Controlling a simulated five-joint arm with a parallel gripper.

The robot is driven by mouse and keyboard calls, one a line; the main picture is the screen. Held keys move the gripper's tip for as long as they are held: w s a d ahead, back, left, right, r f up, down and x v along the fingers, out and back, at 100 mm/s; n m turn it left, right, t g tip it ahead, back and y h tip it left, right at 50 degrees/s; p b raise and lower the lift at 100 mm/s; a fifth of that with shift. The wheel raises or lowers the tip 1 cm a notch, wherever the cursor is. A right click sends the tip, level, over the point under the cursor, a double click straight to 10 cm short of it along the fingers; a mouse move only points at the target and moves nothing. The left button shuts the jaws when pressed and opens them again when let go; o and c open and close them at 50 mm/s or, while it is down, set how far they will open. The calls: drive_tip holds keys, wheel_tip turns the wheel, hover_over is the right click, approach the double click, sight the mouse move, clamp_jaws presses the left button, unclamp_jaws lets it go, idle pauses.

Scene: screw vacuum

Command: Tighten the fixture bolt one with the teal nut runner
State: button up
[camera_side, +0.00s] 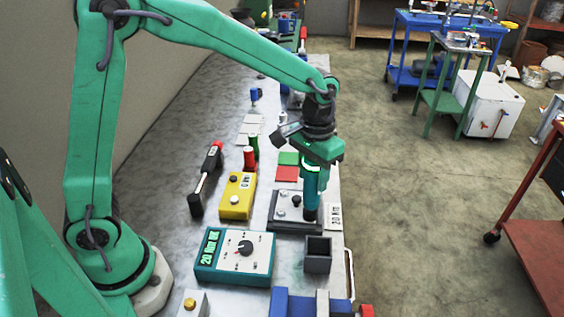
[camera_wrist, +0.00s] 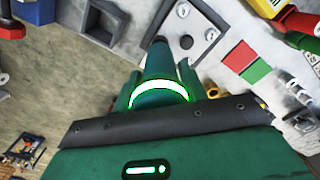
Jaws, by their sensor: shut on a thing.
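My gripper (camera_side: 317,163) is shut on the teal nut runner (camera_side: 311,190) and holds it upright, its dark nose pointing down over the right part of the fixture plate (camera_side: 272,221). The wrist view shows my gripper (camera_wrist: 160,88) around the nut runner (camera_wrist: 157,62), with a lit green ring.
A teal-edged controller (camera_side: 234,256) reads what looks like "20 Nm OK". A dark open box (camera_side: 318,254) stands in front of the plate. A yellow box (camera_side: 237,196), a black-and-red tool (camera_side: 206,178), and green and red pads (camera_side: 287,174) lie nearby. A "20 Nm" label (camera_side: 335,216) is right.

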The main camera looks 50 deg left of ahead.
drive_tip(key=shift+r, duration=2.6)
drive_tip(key=shift+a, duration=0.1)
